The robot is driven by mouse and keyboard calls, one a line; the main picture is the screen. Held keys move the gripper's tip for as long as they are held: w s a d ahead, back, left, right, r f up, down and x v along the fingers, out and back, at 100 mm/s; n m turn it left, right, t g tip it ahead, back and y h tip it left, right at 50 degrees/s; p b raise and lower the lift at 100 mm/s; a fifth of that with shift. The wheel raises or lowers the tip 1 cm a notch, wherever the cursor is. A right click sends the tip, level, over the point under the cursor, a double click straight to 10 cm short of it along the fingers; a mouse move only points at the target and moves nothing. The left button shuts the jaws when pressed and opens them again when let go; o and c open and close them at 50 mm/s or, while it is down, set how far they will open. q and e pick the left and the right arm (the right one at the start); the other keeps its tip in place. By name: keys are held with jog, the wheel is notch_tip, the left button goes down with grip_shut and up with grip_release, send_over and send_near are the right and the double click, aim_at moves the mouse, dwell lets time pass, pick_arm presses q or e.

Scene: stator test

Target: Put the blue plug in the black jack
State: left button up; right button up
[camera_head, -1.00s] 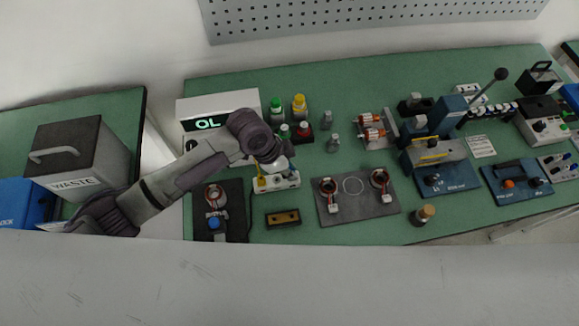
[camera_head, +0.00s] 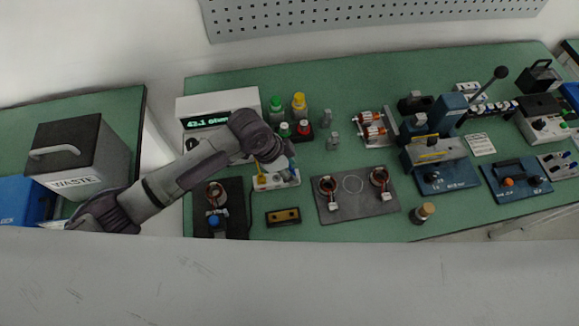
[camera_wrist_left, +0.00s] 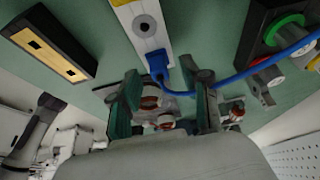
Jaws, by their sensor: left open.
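The blue plug (camera_wrist_left: 157,66) with its blue cable (camera_wrist_left: 235,80) is at the end of a white jack block (camera_wrist_left: 128,14) in the left wrist view. The plug covers the spot under it, so the black jack there is hidden and I cannot tell how deep it sits. A grey round socket (camera_wrist_left: 145,25) shows farther along the block. My left gripper (camera_wrist_left: 167,92) is open, its fingers spread on either side just below the plug and apart from it. In the head view, my left gripper (camera_head: 274,160) is over the white block (camera_head: 289,181). My right gripper is not in view.
A meter (camera_head: 207,122) with a lit resistance reading stands behind the block. A black bar with brass pads (camera_head: 283,217) lies in front. Coloured-cap bottles (camera_head: 299,105) stand close behind the gripper. A dark mat with coils (camera_head: 350,205) is to the right.

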pick_arm(q)
jog(key=v, duration=1.2)
jog(key=shift+s, duration=0.15)
dwell(0.6)
